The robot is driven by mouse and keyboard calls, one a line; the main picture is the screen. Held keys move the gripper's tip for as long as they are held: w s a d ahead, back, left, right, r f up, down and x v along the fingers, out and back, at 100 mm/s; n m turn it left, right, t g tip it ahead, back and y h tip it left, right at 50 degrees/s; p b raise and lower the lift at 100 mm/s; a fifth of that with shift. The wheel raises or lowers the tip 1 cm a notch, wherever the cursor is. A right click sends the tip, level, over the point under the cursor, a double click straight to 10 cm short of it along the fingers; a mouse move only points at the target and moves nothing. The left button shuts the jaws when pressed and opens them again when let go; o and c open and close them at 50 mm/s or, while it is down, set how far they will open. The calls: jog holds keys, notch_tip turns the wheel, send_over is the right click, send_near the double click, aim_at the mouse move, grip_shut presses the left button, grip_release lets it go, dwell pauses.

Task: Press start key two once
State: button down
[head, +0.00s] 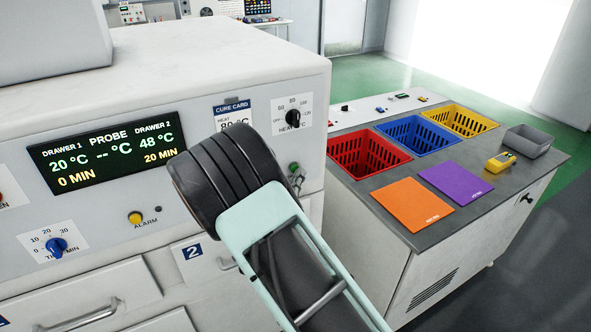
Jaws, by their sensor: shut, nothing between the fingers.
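The oven-like cabinet's front panel (95,217) fills the left of the head view. No key labelled as start key two can be read. A small green button (293,167) shows below the heat dial, just right of my arm, with no readable label. A "2" plate (192,251) sits on the drawer front at lower middle. My arm crosses in front of the panel and covers the part between the alarm button and the green button. My gripper is not visible.
The display (107,153) reads drawer 1 at 20 °C, drawer 2 at 48 °C with 20 min. A yellow alarm button (135,217), blue time dial (57,245) and black heat dial (292,117) protrude. A side bench (355,194) with red, blue and yellow baskets stands right.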

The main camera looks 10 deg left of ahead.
jog(key=shift+s+d, duration=0.25)
jog(key=shift+s, duration=0.15)
jog(key=shift+s+d+p, duration=0.25)
jog(key=shift+s+d, duration=0.5)
jog(key=shift+s, duration=0.3)
jog(key=shift+s+d+p, duration=0.2)
jog(key=shift+s+d, duration=0.5)
jog(key=shift+s, duration=0.35)
